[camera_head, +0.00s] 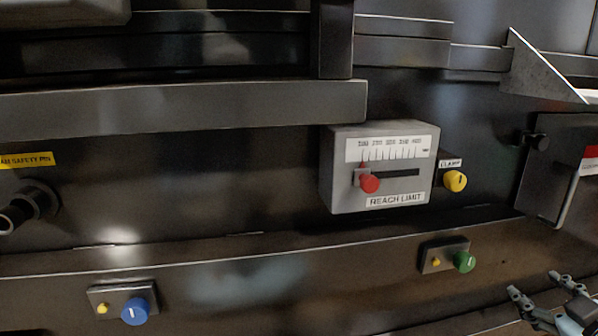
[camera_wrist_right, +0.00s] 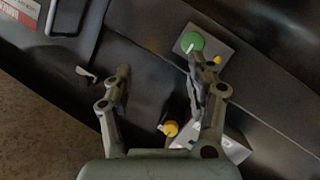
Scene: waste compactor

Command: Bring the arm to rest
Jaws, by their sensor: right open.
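My right gripper (camera_head: 541,290) shows at the lower right corner of the head view, below and to the right of the green knob (camera_head: 464,261). It is open and empty, with its fingers apart in the right wrist view (camera_wrist_right: 157,82). In that view the green knob (camera_wrist_right: 192,43) lies beyond one fingertip; I cannot tell if they touch, but the head view shows them apart. My left gripper is not in view.
A grey REACH LIMIT box (camera_head: 340,180) with a red slider knob (camera_head: 370,183) sits mid-panel, beside the yellow CLAMP knob (camera_head: 455,181). A blue knob (camera_head: 134,311) is at lower left. A dark door (camera_head: 560,160) with a handle stands at right.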

